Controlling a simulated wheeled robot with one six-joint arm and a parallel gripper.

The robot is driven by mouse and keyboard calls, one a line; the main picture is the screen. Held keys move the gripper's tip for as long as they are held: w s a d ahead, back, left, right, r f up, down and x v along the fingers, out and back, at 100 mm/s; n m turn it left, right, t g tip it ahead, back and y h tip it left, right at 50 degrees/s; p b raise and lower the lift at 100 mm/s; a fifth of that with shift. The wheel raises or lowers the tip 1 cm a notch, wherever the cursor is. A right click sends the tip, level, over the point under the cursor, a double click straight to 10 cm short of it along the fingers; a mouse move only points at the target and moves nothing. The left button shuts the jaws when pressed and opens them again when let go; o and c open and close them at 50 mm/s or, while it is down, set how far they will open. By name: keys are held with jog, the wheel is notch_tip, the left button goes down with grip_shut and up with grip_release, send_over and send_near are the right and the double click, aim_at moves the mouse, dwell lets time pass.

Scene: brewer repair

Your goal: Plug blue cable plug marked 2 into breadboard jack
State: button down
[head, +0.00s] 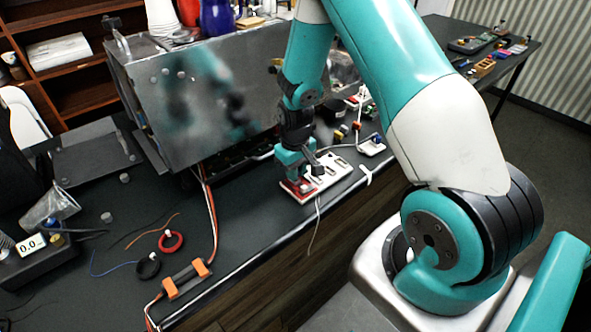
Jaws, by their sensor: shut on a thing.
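My gripper (297,172) points down at the left end of a white board (327,183) on the dark bench. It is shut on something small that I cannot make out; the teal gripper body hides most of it. A red part (290,187) shows at the board's left end, close to the fingertips. Dark slots show on the board's right half. A small blue piece (377,136) is at a white block (371,148) to the right. The mark 2 is too small to read, and I cannot tell which piece is the breadboard jack.
A large metal brewer housing (190,100) stands behind and left of my gripper. Small coloured pieces (342,131) sit to the right. A pale cable (315,228) hangs over the bench's front edge. Wire coils (171,240) and an orange-ended part (186,279) lie front left.

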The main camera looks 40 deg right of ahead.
jog(key=shift+f, duration=0.35)
dwell(0.6)
dwell(0.6)
jog(key=c, duration=1)
grip_release()
notch_tip(320, 180, up, 18)
jog(key=b, duration=0.3)
jog(key=shift+f+b, duration=0.25)
jog(key=shift+b, duration=0.05)
jog(key=s+a+r+n+y, duration=0.1)
jog(key=s+a+r+n, duration=0.1)
jog(key=s+a, duration=0.5)
jog(key=s+a+r+n+y+b, duration=0.1)
jog(key=s+a+r+n, duration=0.1)
jog(key=s+a, duration=0.5)
jog(key=s+a+r+n+y, duration=0.2)
jog(key=s+a, duration=0.5)
jog(key=a, duration=0.1)
jog(key=shift+s+a+r+n, duration=0.25)
jog(key=shift+s+r+n, duration=0.15)
